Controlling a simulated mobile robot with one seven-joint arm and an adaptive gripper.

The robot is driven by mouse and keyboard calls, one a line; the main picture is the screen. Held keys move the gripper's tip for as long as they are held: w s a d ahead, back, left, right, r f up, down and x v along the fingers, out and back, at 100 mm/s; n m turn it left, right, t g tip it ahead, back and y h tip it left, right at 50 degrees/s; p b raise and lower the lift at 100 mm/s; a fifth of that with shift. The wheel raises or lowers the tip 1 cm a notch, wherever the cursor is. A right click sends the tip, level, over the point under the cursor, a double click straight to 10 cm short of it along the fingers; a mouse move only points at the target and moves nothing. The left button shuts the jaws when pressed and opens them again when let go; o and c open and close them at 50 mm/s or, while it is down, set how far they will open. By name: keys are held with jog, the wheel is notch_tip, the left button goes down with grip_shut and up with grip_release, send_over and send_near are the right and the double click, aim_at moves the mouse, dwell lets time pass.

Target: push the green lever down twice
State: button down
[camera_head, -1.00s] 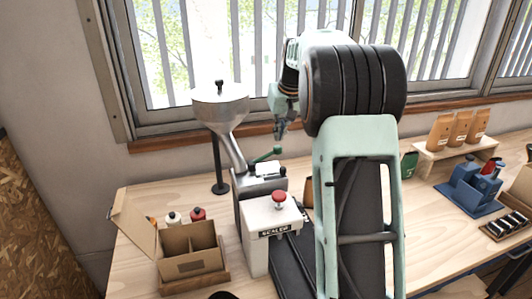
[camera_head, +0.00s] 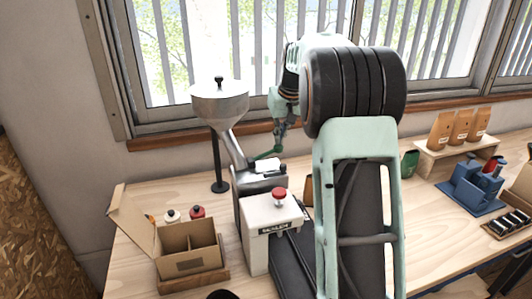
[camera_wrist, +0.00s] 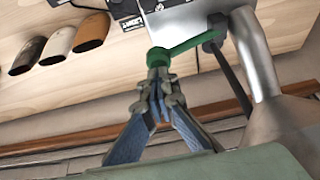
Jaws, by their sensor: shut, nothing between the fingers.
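The green lever (camera_head: 266,154) sits on the side of the grey metal sealer machine (camera_head: 262,186), below the hopper's chute. In the wrist view the lever (camera_wrist: 190,45) runs from a dark pivot to a round green knob at its free end. My gripper (camera_wrist: 157,76) is shut and empty, its fingertips right at the knob and seeming to touch it. In the head view my gripper (camera_head: 279,138) is just above the lever's free end; the exact contact is too small to tell.
A metal hopper (camera_head: 219,100) stands left of the lever. A white box with a red button (camera_head: 279,195) is in front. An open cardboard box (camera_head: 190,246) lies left. Coffee bags (camera_head: 459,129) and a blue holder (camera_head: 470,188) stand right. The window is behind.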

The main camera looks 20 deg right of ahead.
jog(key=shift+a+f+b, duration=0.1)
jog(key=shift+f+b, duration=0.75)
jog(key=shift+f, duration=0.6)
jog(key=shift+r, duration=0.15)
notch_tip(320, 180, up, 6)
jog(key=p, duration=0.5)
dwell(1.3)
